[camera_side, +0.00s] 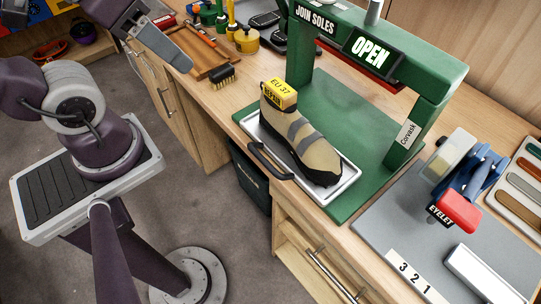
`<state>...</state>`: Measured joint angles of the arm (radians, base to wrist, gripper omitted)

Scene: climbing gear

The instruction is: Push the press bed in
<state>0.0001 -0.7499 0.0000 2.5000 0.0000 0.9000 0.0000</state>
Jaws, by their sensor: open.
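The press bed (318,197) is a pale metal tray with a dark handle (268,161) on its front edge. It sits out toward the front of the green press (372,188), partly forward of the arch. A beige and grey climbing shoe (291,128) with a yellow "EU 37" tag stands on the bed. The press carries the signs "JOIN SOLES" and "OPEN" (371,52). My gripper (172,45) is at the upper left, open and empty, well apart from the bed and its handle.
A wooden tray (203,62) with tools and a brush (222,77) lie left of the press. At the right stand a blue and red eyelet tool (458,208) on a grey mat and a white rack of coloured strips (520,180). Drawers are below the bench.

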